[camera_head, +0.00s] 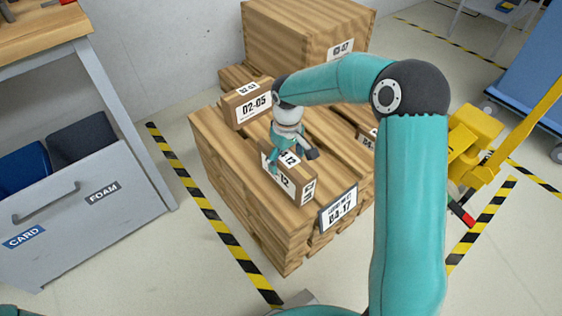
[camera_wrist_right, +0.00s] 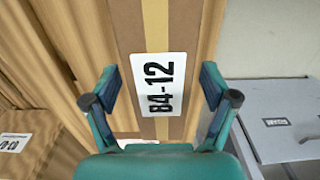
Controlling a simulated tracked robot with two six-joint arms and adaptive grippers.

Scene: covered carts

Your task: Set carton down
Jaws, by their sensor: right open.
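In the right wrist view the gripper (camera_wrist_right: 160,88) is open, one finger on each side of the white label on the carton (camera_wrist_right: 128,40). Whether the fingertips touch the carton cannot be told. My left gripper is not in view.
A carton labelled 02-05 (camera_head: 247,104) stands behind on the stack, with a larger carton (camera_head: 290,35) at the back. A grey drawer unit (camera_head: 90,205) is on the left. A yellow frame (camera_head: 480,150) and blue cart (camera_head: 530,80) are on the right. Striped floor tape (camera_head: 215,225) borders the stack.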

